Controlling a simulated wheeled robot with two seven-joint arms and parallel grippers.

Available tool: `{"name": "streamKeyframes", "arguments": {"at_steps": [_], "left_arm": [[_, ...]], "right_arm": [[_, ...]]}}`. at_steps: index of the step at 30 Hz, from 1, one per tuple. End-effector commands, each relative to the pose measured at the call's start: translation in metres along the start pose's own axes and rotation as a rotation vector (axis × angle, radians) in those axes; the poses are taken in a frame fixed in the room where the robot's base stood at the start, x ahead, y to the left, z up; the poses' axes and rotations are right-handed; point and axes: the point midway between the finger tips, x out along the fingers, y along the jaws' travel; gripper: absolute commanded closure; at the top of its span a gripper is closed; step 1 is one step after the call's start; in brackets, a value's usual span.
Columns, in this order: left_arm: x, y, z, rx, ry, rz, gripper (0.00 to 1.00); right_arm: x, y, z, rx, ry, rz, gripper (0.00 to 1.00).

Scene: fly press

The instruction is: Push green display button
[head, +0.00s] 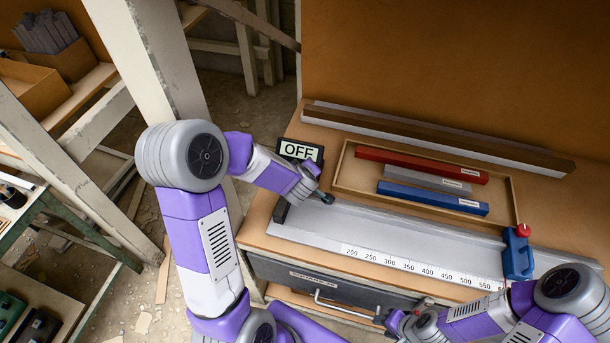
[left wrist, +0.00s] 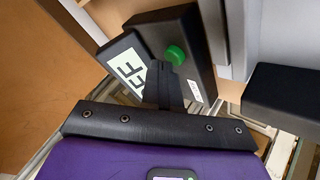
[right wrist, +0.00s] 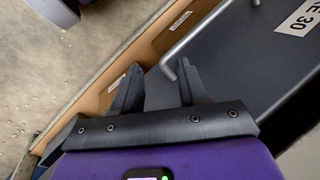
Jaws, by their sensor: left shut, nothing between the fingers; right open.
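The display (head: 300,151) reads OFF and stands at the left end of the bench's metal rail. In the left wrist view, part of its tilted screen (left wrist: 129,69) shows beside a black box (left wrist: 196,60) carrying the green button (left wrist: 175,54). My left gripper (left wrist: 164,72) is shut and empty, with its tips just below the button in that view; I cannot tell whether they touch. In the head view the left gripper (head: 326,198) is beside the display, and the button cannot be made out. My right gripper (right wrist: 160,84) is open and empty near a drawer handle (right wrist: 180,52).
A metal rail with a ruler scale (head: 420,269) runs along the bench to a blue stop with a red knob (head: 518,255). Behind it, a wooden tray (head: 345,178) holds red, grey and blue bars. A drawer (head: 290,270) is below the bench top.

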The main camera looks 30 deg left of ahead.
Motion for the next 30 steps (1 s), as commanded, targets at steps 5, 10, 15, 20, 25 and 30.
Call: {"name": "streamKeyframes", "arguments": {"at_steps": [5,10,15,20,25,30], "left_arm": [[0.002,-0.001,0.002,0.000,0.000,0.000,1.00],[0.003,-0.003,0.003,0.000,0.000,-0.001,1.00],[0.003,-0.003,0.003,0.000,-0.001,-0.001,1.00],[0.000,0.000,0.000,0.000,-0.001,-0.001,1.00],[-0.007,0.005,-0.005,0.001,-0.001,-0.001,1.00],[-0.009,0.006,-0.006,0.000,-0.001,-0.001,1.00]], "right_arm": [[0.002,0.001,0.000,0.000,0.000,0.000,0.57],[0.004,0.001,0.000,0.000,0.000,0.000,0.57],[0.003,0.001,0.000,0.000,0.000,0.000,0.57],[-0.002,-0.001,0.000,0.000,0.000,0.000,0.57],[-0.011,-0.004,0.001,0.000,0.000,0.000,0.57],[-0.013,-0.005,0.001,0.000,0.000,0.000,0.57]]}}
